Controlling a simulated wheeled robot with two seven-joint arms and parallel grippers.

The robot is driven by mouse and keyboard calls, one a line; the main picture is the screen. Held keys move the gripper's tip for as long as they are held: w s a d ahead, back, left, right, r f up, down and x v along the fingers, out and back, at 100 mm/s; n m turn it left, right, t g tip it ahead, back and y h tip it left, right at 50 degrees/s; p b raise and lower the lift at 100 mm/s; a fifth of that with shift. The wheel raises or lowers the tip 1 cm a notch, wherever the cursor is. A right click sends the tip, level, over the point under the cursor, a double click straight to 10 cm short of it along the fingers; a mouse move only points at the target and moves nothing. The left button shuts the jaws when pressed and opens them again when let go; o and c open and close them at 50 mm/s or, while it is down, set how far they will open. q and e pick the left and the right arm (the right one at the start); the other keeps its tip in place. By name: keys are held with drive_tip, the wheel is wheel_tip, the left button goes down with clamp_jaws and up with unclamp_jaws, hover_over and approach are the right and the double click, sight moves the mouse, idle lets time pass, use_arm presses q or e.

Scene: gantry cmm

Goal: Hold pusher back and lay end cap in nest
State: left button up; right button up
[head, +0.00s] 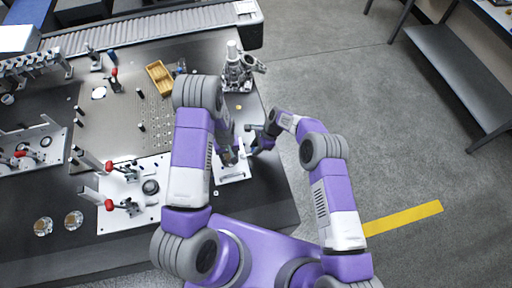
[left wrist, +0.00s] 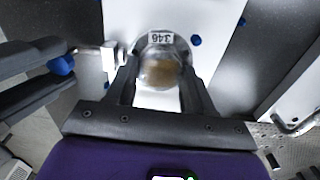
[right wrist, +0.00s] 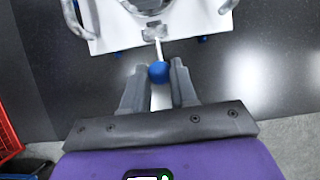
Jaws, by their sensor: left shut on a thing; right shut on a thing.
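The white nest plate (head: 232,174) lies near the table's right edge, partly hidden by my arms. My left gripper (left wrist: 160,80) is shut on a round, clear-and-brown end cap (left wrist: 160,72), at a dark round nest (left wrist: 178,43) beside a "346" label. I cannot tell whether the cap rests in the nest or is just above it. My right gripper (right wrist: 159,76) is shut on the pusher's blue ball knob (right wrist: 159,72); its rod runs to a small block on the plate. The knob also shows in the left wrist view (left wrist: 62,65).
Two more round caps (head: 43,226) (head: 74,219) lie on the table at the front left. A white plate with red-handled clamps (head: 128,195) stands left of my left arm. A grey metal device (head: 236,72) and a yellow tray (head: 159,78) are farther back.

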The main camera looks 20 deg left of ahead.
sight(229, 156)
use_arm(q)
drive_tip(key=shift+f, duration=0.5)
use_arm(e)
drive_tip(key=shift+d+f, duration=0.2)
use_arm(q)
drive_tip(key=o, duration=1.3)
drive_tip(key=shift+r, duration=3.55)
drive_tip(key=shift+f+b, duration=0.3)
drive_tip(key=shift+f, duration=0.05)
use_arm(e)
drive_tip(key=shift+s+a, duration=0.3)
drive_tip(key=shift+a, duration=0.15)
drive_tip(key=o, duration=0.8)
drive_tip(key=shift+o, duration=0.7)
drive_tip(key=shift+a+r, duration=0.1)
drive_tip(key=shift+r, duration=0.05)
drive_tip(key=shift+r, duration=0.1)
use_arm(q)
drive_tip(key=shift+r+p, duration=1.2)
use_arm(e)
drive_tip(key=v, duration=0.6)
drive_tip(key=shift+a+r, duration=0.25)
drive_tip(key=shift+a, duration=0.05)
